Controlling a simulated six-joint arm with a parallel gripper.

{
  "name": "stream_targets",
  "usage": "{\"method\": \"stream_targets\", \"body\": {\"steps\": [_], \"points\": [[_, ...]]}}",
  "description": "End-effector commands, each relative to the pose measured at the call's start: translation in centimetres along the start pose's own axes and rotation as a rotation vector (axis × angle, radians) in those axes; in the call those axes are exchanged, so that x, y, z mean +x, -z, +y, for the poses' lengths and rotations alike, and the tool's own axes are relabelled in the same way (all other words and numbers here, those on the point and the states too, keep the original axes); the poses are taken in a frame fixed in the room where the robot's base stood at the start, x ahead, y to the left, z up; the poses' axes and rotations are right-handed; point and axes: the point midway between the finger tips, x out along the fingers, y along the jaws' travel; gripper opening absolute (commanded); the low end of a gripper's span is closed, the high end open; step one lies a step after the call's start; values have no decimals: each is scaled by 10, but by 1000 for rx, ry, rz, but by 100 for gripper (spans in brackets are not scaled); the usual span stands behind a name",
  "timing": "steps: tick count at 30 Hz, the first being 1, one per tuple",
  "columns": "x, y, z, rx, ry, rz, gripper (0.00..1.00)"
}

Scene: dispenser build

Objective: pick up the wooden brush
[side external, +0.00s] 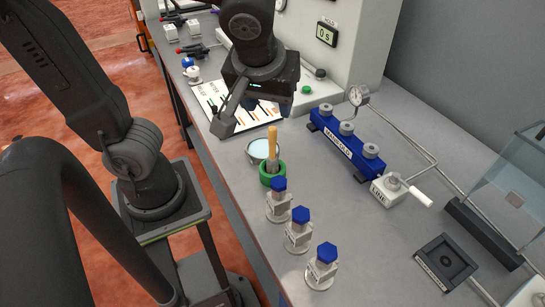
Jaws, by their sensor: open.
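The wooden brush (272,141) stands upright with its tan handle up and its lower end in a green ring-shaped holder (272,177). My gripper (255,122) is above and behind the brush in the side external view, over the printed sheet. It is open and apart from the brush, with nothing seen between its fingers. One finger reaches down to the left. The lower end of the brush is hidden inside the holder.
Several blue-capped fittings (299,230) stand in front. A blue manifold (347,142) with a gauge is to the right. A printed sheet (212,97) lies near the left table edge. Bare table lies between holder and manifold.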

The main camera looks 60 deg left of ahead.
Motion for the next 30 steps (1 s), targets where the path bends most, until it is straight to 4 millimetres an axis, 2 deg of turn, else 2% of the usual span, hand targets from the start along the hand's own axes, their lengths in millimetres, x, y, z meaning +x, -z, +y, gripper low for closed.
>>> {"method": "stream_targets", "body": {"steps": [9, 12, 19, 27, 30], "points": [[59, -1, -2, -1, 7, -3, 50], [72, 0, -2, -1, 5, -3, 50], [88, -1, -3, -1, 3, -3, 50], [125, -4, -7, 0, 5, -4, 50], [131, -4, -7, 0, 2, -3, 50]]}}
